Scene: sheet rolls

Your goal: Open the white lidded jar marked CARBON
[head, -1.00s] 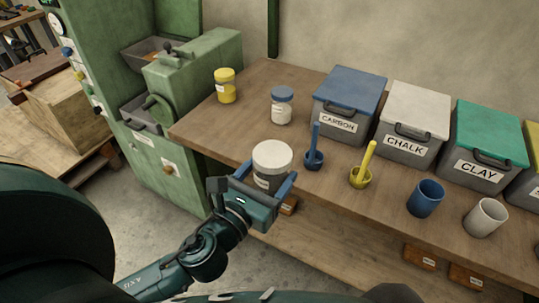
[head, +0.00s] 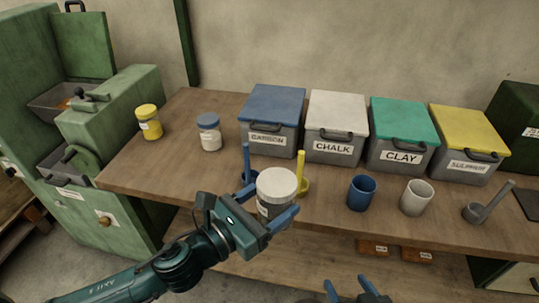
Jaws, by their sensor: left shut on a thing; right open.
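The white-lidded jar (head: 276,186) is grey below its white lid, and the lid is on. I cannot read the writing on its label in the head view. My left gripper (head: 266,214) is shut around the jar's body below the lid and holds it upright at the table's front edge; one finger shows in front, and the other is mostly hidden.
Behind the jar are a blue scoop (head: 247,165) and a yellow scoop (head: 301,175). A blue-lidded CARBON bin (head: 273,109), CHALK bin (head: 336,115), CLAY bin (head: 403,127) and yellow-lidded bin (head: 467,139) stand behind. Blue cup (head: 361,193) and white cup (head: 416,198) stand right.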

